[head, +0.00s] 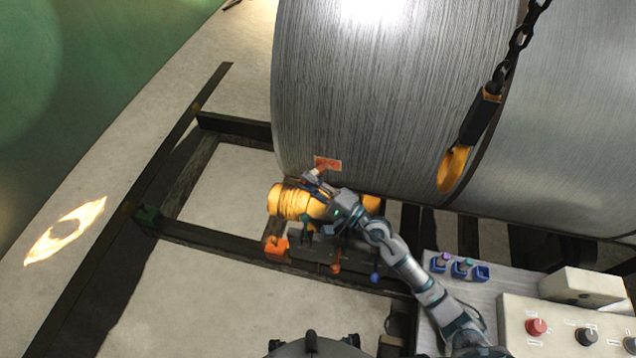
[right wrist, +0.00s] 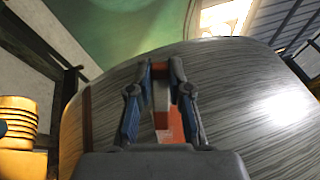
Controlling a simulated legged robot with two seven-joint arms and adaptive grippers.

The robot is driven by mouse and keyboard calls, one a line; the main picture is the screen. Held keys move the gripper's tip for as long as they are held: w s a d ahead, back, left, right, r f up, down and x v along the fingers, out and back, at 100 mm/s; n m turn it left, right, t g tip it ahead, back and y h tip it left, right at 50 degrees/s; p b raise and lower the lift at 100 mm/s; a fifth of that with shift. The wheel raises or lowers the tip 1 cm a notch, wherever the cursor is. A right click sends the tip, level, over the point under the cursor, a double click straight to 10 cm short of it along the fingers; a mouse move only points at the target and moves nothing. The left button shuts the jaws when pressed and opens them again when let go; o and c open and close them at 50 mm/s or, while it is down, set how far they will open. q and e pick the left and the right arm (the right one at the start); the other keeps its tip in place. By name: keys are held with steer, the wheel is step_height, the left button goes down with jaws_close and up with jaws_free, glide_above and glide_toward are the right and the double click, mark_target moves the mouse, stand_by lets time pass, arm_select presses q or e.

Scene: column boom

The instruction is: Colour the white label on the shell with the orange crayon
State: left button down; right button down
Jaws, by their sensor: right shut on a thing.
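The metal shell (head: 400,100) is a large, brushed grey cylinder across the upper middle of the head view. Its label (head: 331,162) is low on the left part of the shell and looks mostly orange; a pale patch shows between the fingers in the right wrist view. My right gripper (head: 314,177) is at the label's lower edge. In the right wrist view its fingers (right wrist: 160,72) are closed around a small orange-brown piece, apparently the crayon, mostly hidden by the fingers. I cannot tell whether its tip touches the label. My left gripper is not in view.
A yellow cylinder (head: 289,201) lies just below the label, beside my right gripper. A chain with a yellow hook (head: 453,168) hangs in front of the shell. Small blue holders (head: 462,269) and a control box (head: 560,325) are at lower right. Dark floor rails (head: 160,170) run at left.

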steer(key=shift+w+a, duration=0.2)
steer(key=shift+a, duration=0.4)
steer(key=shift+s+a+f+p, duration=0.1)
steer(key=shift+s+a+p, duration=0.3)
steer(key=shift+s, duration=0.55)
steer(key=shift+s+a+p, duration=0.2)
steer(key=shift+s+p, duration=0.35)
steer(key=shift+s, duration=0.4)
steer(key=shift+s+a+f+p, duration=0.1)
steer(key=shift+s+a+p, duration=0.3)
steer(key=shift+s, duration=0.55)
steer(key=shift+d, duration=0.1)
